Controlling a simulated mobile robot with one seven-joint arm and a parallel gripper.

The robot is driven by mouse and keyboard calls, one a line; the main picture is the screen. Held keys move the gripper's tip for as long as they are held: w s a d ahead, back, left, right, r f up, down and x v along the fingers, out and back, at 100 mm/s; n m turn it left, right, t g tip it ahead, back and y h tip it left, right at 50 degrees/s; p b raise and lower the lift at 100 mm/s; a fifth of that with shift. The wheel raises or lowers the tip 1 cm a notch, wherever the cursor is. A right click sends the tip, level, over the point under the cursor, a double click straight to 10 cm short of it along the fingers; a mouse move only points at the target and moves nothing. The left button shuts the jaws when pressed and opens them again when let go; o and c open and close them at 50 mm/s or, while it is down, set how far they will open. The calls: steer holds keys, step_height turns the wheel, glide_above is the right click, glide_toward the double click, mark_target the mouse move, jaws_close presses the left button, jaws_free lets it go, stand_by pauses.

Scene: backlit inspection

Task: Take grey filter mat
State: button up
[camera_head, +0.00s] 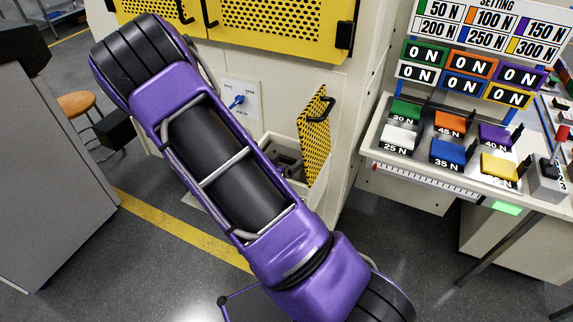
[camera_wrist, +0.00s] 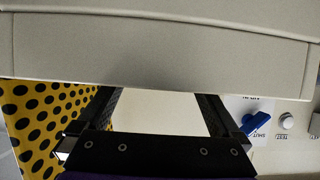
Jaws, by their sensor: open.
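I cannot clearly make out the grey filter mat. Dark grey shapes (camera_head: 284,153) show inside the open pale bin (camera_head: 318,195) in the head view, but I cannot tell whether one is the mat. My gripper (camera_wrist: 161,96) shows in the wrist view with its two black fingers wide apart and nothing seen between them. A broad pale panel (camera_wrist: 160,45), perhaps the bin wall, crosses the top of that view and hides the fingertips. In the head view my purple arm covers the gripper and part of the bin.
A yellow perforated flap (camera_head: 314,135) stands open beside the bin; yellow perforated metal also shows in the wrist view (camera_wrist: 38,125). A blue handle (camera_head: 237,101) is on the cabinet wall. A bench with coloured blocks (camera_head: 447,151) stands right. A grey cabinet (camera_head: 50,170) stands left.

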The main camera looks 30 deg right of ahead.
steer(key=c, duration=1.2)
steer(key=shift+c, duration=0.2)
steer(key=shift+r, duration=0.15)
